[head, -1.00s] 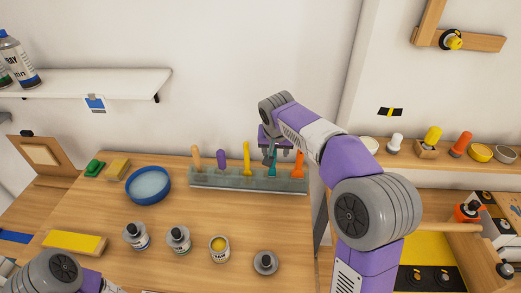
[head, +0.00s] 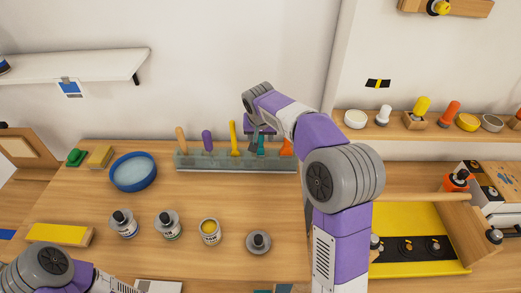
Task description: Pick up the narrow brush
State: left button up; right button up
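A grey-green rack (head: 225,162) near the back edge of the table holds several upright tools in a row. From left they have a tan handle (head: 182,139), a purple handle (head: 207,140), a yellow one (head: 234,138), a teal one (head: 261,147) and an orange one (head: 286,148). I cannot tell which is the narrow brush at this size. My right gripper (head: 257,146) points down at the teal tool, its grey fingers beside or in front of the handle. Whether they touch it is unclear. My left arm shows at lower left, but its gripper is out of view.
A blue round dish (head: 134,172) stands left of the rack. A yellow block (head: 58,235) lies at left. A shelf with several small items (head: 384,114) is at right. The table's middle is fairly clear.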

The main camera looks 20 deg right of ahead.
grip_shut()
jog(key=shift+r, duration=0.1)
notch_tip(320, 180, up, 10)
jog(key=p, duration=0.3)
jog(key=shift+p, duration=0.35)
